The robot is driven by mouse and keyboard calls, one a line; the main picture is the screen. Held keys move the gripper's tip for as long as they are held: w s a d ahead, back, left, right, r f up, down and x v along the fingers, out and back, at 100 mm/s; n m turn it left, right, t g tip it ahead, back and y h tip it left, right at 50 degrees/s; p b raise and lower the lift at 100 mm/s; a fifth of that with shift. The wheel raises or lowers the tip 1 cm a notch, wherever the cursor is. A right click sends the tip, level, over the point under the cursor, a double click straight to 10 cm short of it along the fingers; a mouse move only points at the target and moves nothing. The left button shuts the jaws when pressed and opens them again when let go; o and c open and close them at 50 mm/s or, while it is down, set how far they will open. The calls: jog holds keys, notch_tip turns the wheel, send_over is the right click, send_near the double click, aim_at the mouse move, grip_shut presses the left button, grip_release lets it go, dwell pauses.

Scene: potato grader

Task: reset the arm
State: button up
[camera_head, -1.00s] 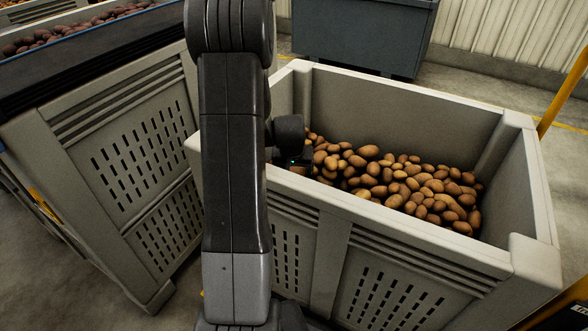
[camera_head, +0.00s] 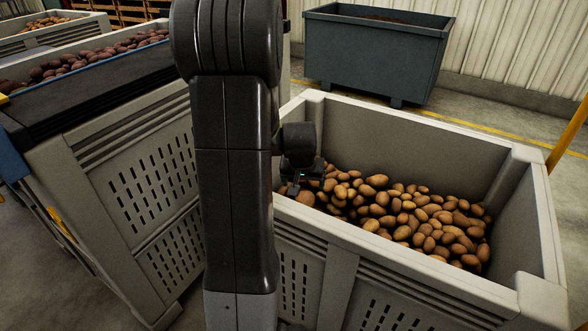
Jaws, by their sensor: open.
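My arm rises through the middle of the view and hides part of the scene behind it. My gripper (camera_head: 296,188) shows just right of the arm, small and dark, near the left end of the grey crate (camera_head: 350,247). It is open, and I see nothing held in it. Brown potatoes (camera_head: 420,222) lie heaped in the crate, to the right of the gripper. I cannot tell how high the gripper is above the crate's near wall.
A second grey crate (camera_head: 150,190) stands at the left. A dark grey bin (camera_head: 375,55) stands behind on the floor. A yellow post (camera_head: 568,135) is at the right.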

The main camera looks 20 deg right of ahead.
aim_at(304, 195)
jog(key=b+x, duration=0.4)
jog(key=x, duration=0.8)
jog(key=shift+f, duration=0.45)
notch_tip(304, 195, up, 3)
jog(key=shift+f+p, duration=0.2)
jog(key=shift+p, duration=0.55)
jog(key=shift+r, duration=0.5)
jog(key=shift+s, duration=0.1)
jog(key=shift+f, duration=0.15)
